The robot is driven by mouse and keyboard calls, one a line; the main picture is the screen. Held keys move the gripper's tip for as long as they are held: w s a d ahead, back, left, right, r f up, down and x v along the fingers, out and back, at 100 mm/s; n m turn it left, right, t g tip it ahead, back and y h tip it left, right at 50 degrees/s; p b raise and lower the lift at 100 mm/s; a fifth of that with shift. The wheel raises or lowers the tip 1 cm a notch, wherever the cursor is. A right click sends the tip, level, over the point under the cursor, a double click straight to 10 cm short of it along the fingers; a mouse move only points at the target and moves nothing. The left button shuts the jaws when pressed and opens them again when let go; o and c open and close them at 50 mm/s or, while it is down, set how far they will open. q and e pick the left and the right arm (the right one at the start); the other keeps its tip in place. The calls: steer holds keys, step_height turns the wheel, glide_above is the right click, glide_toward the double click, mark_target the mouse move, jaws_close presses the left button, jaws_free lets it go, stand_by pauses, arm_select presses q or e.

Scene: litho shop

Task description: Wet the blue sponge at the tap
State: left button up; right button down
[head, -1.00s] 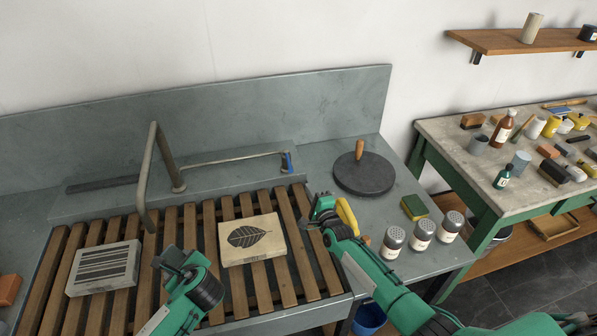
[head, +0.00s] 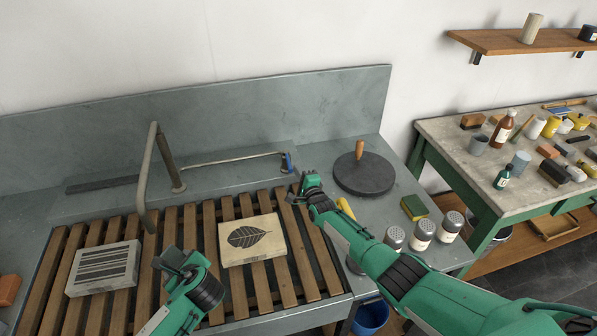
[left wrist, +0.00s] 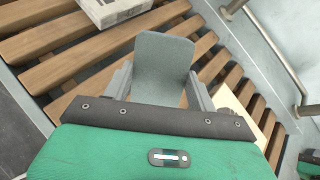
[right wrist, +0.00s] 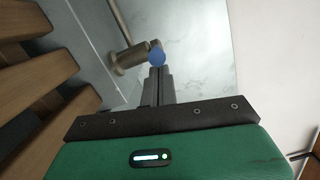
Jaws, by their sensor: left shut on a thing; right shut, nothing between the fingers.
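The tap's bent metal spout (head: 145,180) rises at the back of the sink and hangs over the slats. A thin pipe runs right from it to the tap's blue handle (head: 287,161), which shows as a blue knob in the right wrist view (right wrist: 157,57). My left gripper (head: 175,264) is shut on a flat grey-blue slab (left wrist: 163,62), in front of and below the spout; I cannot tell for certain that it is the blue sponge. My right gripper (head: 309,183) is shut and empty, its fingertips close to the blue knob; contact cannot be told.
A striped stone (head: 103,268) and a leaf-printed stone (head: 250,240) lie on the wooden slats (head: 190,225). A dark disc with a wooden handle (head: 363,175), a green-and-yellow sponge (head: 413,207) and several shakers (head: 422,235) stand right. My right arm partly hides a yellow thing (head: 345,207).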

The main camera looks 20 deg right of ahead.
steer(key=shift+w, duration=0.1)
stand_by(0.3)
steer(key=shift+a+r, duration=0.1)
steer(key=shift+a, duration=1)
